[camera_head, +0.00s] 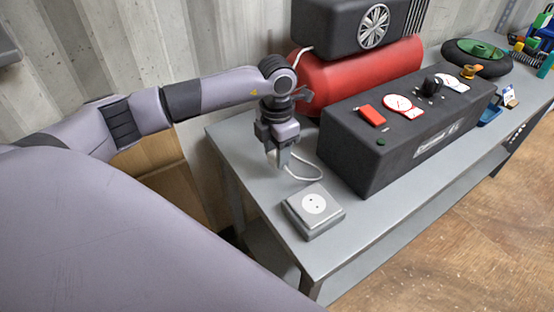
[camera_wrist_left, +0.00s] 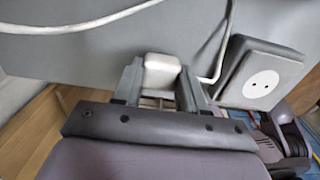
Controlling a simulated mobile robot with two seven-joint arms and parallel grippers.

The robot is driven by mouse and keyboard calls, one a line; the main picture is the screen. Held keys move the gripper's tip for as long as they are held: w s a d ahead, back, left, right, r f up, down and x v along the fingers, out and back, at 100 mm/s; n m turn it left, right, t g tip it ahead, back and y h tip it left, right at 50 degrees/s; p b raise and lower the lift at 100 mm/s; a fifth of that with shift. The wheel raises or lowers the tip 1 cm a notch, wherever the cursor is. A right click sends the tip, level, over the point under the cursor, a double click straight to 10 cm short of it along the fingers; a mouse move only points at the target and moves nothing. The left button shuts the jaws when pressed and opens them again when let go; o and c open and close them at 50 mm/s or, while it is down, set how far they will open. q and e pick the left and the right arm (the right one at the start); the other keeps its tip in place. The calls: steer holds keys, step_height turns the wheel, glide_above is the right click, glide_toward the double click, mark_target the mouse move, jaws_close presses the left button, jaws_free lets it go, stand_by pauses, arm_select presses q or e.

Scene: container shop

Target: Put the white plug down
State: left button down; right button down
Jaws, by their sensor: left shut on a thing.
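My left gripper (camera_head: 279,160) points down over the near left end of the grey workbench, beside a grey socket box. In the left wrist view its two fingers are shut on the white plug (camera_wrist_left: 160,71). The plug's white cable (camera_head: 308,177) loops close to the bench top; it also shows in the left wrist view (camera_wrist_left: 222,45). The grey socket box (camera_head: 313,210) has a white round outlet with two holes and lies to the right of and nearer than the plug. I cannot tell whether the plug touches the bench.
The grey workbench (camera_head: 265,190) carries a black control box (camera_head: 385,150) with a red switch, and a red tank (camera_head: 355,75) with a black motor behind. A black wheel (camera_head: 477,62) and small colourful items stand farther right. Bare bench lies around the socket box.

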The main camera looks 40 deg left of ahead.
arm_select(q)
step_height(320, 180, down, 3)
steer(key=shift+f+b, duration=0.3)
steer(key=shift+f, duration=0.05)
steer(key=c, duration=0.6)
jaws_free()
steer(key=shift+r, duration=0.15)
steer(key=shift+r+p, duration=0.25)
steer(key=shift+p, duration=0.15)
step_height(320, 180, up, 12)
steer(key=shift+r+b, duration=0.1)
steer(key=shift+b, duration=0.4)
